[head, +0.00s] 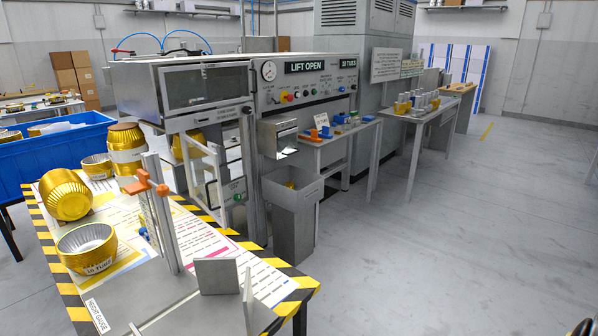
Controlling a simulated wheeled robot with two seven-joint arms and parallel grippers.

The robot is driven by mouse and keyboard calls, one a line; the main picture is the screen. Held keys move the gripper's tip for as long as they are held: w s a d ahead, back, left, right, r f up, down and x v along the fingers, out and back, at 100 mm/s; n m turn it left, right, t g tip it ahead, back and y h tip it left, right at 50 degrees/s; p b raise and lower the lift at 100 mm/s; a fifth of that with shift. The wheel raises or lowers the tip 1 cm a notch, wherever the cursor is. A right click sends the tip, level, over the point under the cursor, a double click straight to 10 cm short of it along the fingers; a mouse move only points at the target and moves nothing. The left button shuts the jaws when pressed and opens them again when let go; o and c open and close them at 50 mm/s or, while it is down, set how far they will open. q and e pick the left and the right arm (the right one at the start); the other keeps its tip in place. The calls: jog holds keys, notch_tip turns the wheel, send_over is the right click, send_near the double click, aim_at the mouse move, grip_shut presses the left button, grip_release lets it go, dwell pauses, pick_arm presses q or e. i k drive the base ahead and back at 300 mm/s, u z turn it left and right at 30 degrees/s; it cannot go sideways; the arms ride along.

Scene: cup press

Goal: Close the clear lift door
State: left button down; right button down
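The clear lift door (203,86) is a framed see-through panel at the upper front left of the grey press machine. It appears raised, and the space below it looks open. A gold cup (187,145) shows in that space, partly hidden by light metal posts. A display (320,66) on the machine reads LIFT OPEN. I cannot make out a handle on the door clearly.
A table with a striped edge (292,288) stands in front, holding gold cups (86,247) and an upright gauge with orange parts (152,190). A grey bin (293,225) stands right of the press opening. A blue crate (62,152) is left. Open floor (450,260) lies right.

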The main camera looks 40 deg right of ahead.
aim_at(186, 138)
jog(key=z, duration=2.2)
jog(key=i, duration=1.7)
jog(key=u, duration=3.6)
